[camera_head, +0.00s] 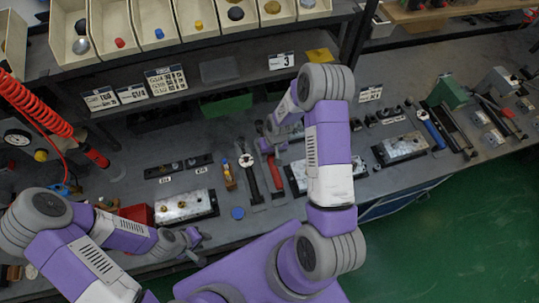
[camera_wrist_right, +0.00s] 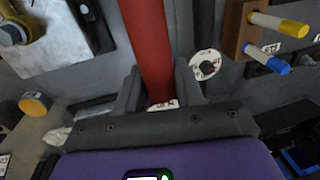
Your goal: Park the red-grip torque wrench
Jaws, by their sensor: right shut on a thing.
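The red-grip torque wrench (camera_head: 276,175) is on the grey bench in the head view, left of the middle valve block (camera_head: 299,178). Its red grip (camera_wrist_right: 147,40) runs between the fingers of my right gripper (camera_wrist_right: 160,88) in the right wrist view. My right gripper (camera_head: 272,147) is shut on it; the arm partly covers this spot in the head view. I cannot tell whether the wrench touches the bench. My left gripper (camera_head: 192,240) is empty near the bench's front edge, below the left valve block (camera_head: 186,206); its jaw opening is too small to judge.
A dark-handled tool (camera_head: 251,185) lies close left of the wrench. A small wooden rack (camera_head: 229,177) with coloured-tip tools stands further left, and shows in the right wrist view (camera_wrist_right: 238,28). A white ring tag (camera_wrist_right: 205,65) lies beside the right fingers. Bins (camera_head: 150,22) line the shelf above.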

